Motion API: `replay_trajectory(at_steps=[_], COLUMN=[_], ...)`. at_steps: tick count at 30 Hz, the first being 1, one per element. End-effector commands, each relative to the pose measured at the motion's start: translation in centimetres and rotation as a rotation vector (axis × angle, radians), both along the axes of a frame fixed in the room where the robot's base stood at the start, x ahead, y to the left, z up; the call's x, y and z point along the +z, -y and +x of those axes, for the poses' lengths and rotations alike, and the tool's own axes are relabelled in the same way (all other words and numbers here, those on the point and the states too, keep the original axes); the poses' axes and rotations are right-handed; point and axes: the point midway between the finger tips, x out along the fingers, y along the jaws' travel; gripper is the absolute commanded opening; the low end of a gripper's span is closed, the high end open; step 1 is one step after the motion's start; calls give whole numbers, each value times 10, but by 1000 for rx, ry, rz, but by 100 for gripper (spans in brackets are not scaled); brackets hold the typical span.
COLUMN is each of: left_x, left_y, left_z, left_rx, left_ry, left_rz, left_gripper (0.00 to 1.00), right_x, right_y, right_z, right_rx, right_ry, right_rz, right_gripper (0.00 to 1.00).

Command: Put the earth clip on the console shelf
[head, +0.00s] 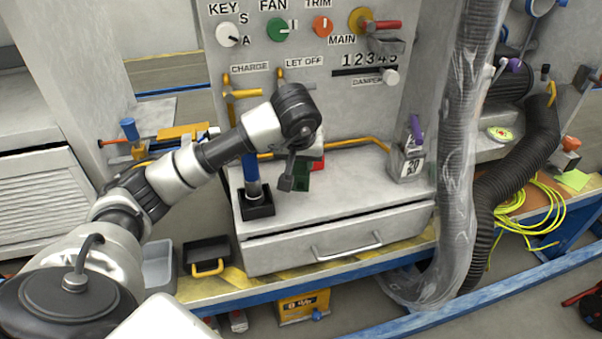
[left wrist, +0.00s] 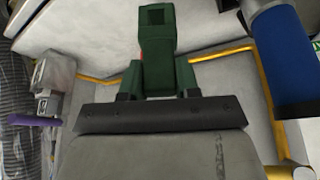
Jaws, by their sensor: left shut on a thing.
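The console shelf (head: 345,197) is the grey ledge under the upright panel, with a drawer in its front. A green clip (head: 301,176), which I take for the earth clip, is at my left gripper (head: 288,182), over the left part of the shelf. The gripper is shut on the clip. In the left wrist view the green clip (left wrist: 157,62) stands out beyond the dark gripper bar (left wrist: 160,115). I cannot tell whether the clip touches the shelf. The wrist partly hides it in the head view. My right gripper is not in view.
A blue-handled tool stands in a black holder (head: 257,206) just left of the clip. A grey tag-like block (head: 411,163) with a purple part stands at the shelf's right end. A yellow pipe (head: 345,143) runs along the back. The shelf's middle is clear. A clear hose (head: 458,180) hangs at right.

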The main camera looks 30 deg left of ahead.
Motion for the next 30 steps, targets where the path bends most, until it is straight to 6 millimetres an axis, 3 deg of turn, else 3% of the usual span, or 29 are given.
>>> replay_trajectory(at_steps=[7, 22, 23, 27, 30], left_x=[-35, -41, -42, -41, -41], left_y=[1, 0, 0, 1, 1], left_z=[-1, 0, 0, 0, 0], left_rx=[-1, -1, -2, -1, -1], left_ry=[-2, 0, 0, 0, 0], left_rz=[-2, 0, 0, 0, 0], left_gripper=[7, 7, 33, 55, 57], right_x=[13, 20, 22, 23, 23], right_y=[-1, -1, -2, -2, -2], right_z=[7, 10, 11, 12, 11], right_rx=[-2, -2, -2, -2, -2], right_ry=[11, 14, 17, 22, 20], right_rz=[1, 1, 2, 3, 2], right_gripper=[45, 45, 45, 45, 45])
